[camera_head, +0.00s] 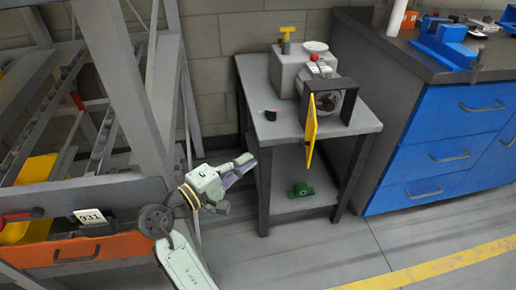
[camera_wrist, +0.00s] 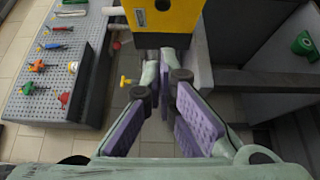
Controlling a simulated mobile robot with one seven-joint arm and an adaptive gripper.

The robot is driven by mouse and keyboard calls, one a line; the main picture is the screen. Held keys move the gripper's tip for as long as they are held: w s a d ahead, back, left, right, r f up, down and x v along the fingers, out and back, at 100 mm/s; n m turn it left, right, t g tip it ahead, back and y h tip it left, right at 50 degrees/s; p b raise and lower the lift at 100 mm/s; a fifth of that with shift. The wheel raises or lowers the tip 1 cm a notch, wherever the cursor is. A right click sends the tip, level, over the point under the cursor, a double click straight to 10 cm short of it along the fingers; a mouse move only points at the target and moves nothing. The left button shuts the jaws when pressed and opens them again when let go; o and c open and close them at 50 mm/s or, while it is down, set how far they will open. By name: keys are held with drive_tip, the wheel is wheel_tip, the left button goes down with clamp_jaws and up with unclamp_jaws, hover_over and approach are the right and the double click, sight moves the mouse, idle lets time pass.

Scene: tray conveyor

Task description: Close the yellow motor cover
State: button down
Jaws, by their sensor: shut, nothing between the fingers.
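The yellow motor cover (camera_head: 311,130) stands open at the front of the motor (camera_head: 333,100) on the grey table, seen nearly edge-on in the head view. My gripper (camera_head: 247,163) is left of the table, beside its front leg and below the tabletop, apart from the cover. In the wrist view my gripper (camera_wrist: 160,58) has its fingertips close together, shut and empty. A yellow panel (camera_wrist: 183,22) fills the top middle of the wrist view beyond the fingertips; I cannot tell for certain whether it is the cover.
The table's left edge (camera_head: 250,100) is close to my gripper. A small black cup (camera_head: 271,115) is on the tabletop; a green part (camera_head: 301,190) is on the lower shelf. An orange-fronted rack (camera_head: 75,252) stands left, blue drawers (camera_head: 440,150) right. The floor in front is clear.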

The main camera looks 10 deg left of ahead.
drive_tip(key=s+d+p+x, duration=0.1)
drive_tip(key=d+x, duration=0.1)
drive_tip(key=x, duration=0.9)
drive_tip(key=shift+d+p, duration=0.35)
drive_tip(key=shift+p, duration=0.05)
drive_tip(key=shift+s+d, duration=0.1)
drive_tip(key=shift+s, duration=0.1)
